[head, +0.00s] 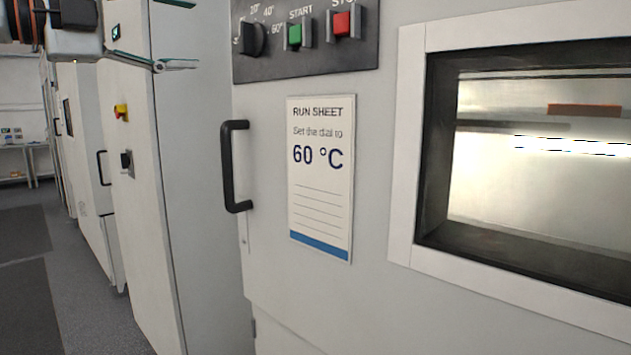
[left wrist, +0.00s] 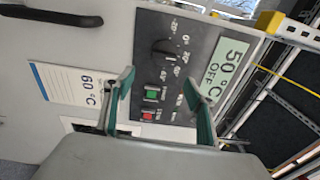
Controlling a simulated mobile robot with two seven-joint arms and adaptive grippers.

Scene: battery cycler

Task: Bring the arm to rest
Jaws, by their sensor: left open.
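My left gripper (head: 188,34) is at the upper left of the head view, its two fingers spread and nothing between them. In the left wrist view the left gripper (left wrist: 160,77) is also open and empty, in front of the control panel (left wrist: 200,65). The panel carries a black dial (head: 252,38), a green START button (head: 295,35) and a red STOP button (head: 343,23). In the left wrist view a display (left wrist: 223,68) reads 50 °C OFF. The exact dial setting is too small to tell. My right gripper is not in view.
The chamber door has a black handle (head: 230,166), a run sheet (head: 321,180) reading 60 °C and a window (head: 545,155) at right. Another cabinet (head: 185,200) with a red and yellow switch (head: 121,111) stands to the left. The floor (head: 90,270) at far left is clear.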

